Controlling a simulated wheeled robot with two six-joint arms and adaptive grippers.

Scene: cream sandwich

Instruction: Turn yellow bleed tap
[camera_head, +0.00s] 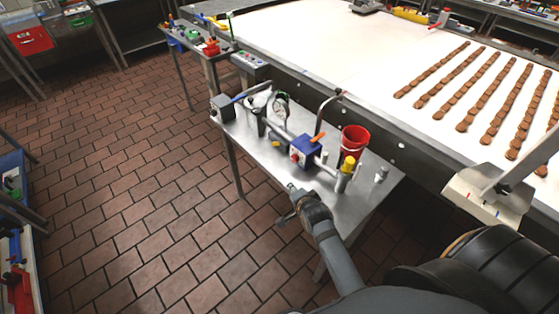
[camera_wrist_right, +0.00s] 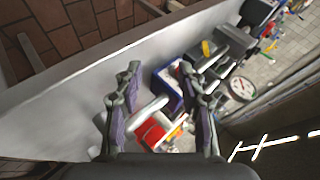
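The yellow tap (camera_head: 348,164) is a yellow cap on a short upright metal fitting on the steel side table, right of a blue box (camera_head: 305,151) with an orange lever. My right gripper (camera_head: 288,204) is at the table's front edge, left of and nearer than the tap, apart from it. In the right wrist view its two fingers (camera_wrist_right: 165,110) are spread with nothing clearly held between them. The blue box (camera_wrist_right: 168,88) and a red part (camera_wrist_right: 154,134) show beyond them. A small yellow part (camera_wrist_right: 207,47) shows there too; I cannot tell if it is the tap. My left gripper is not in view.
A red bucket (camera_head: 354,141) stands just behind the tap. A curved metal pipe (camera_head: 324,105) and pump parts (camera_head: 270,108) crowd the table (camera_head: 255,152). The white conveyor (camera_head: 330,45) with rows of brown biscuits lies behind.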

